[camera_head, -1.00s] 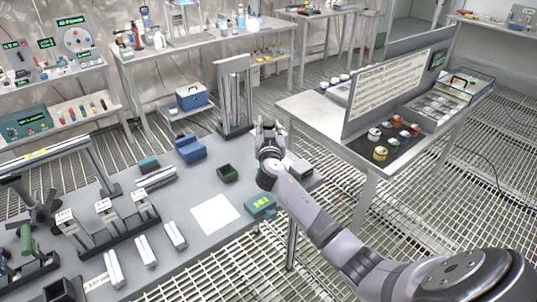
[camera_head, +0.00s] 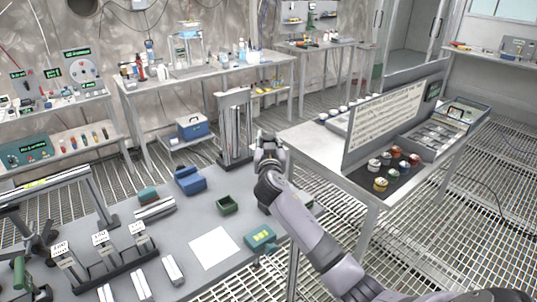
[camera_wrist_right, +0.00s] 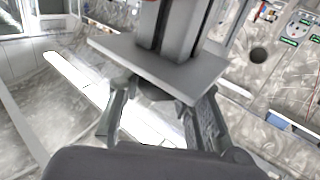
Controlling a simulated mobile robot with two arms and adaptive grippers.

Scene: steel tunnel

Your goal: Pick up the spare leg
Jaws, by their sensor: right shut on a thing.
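My right gripper (camera_head: 267,142) stands beside the upright grey rack (camera_head: 234,125) at the back of the grey workbench. In the right wrist view its two fingers (camera_wrist_right: 160,112) are closed in on a dark piece, the spare leg (camera_wrist_right: 155,92), right beside a grey plate (camera_wrist_right: 160,68) with dark posts. Most of the leg is hidden by the fingers and plate, and in the head view the gripper hides it. I cannot tell whether it is clear of its support. My left gripper is not in view.
The bench holds a green bin (camera_head: 227,205), a white sheet (camera_head: 214,248), a teal box (camera_head: 260,237), a blue block (camera_head: 190,180) and labelled blocks at the left. A table with a tall sign panel (camera_head: 395,112) and small jars stands right of my arm.

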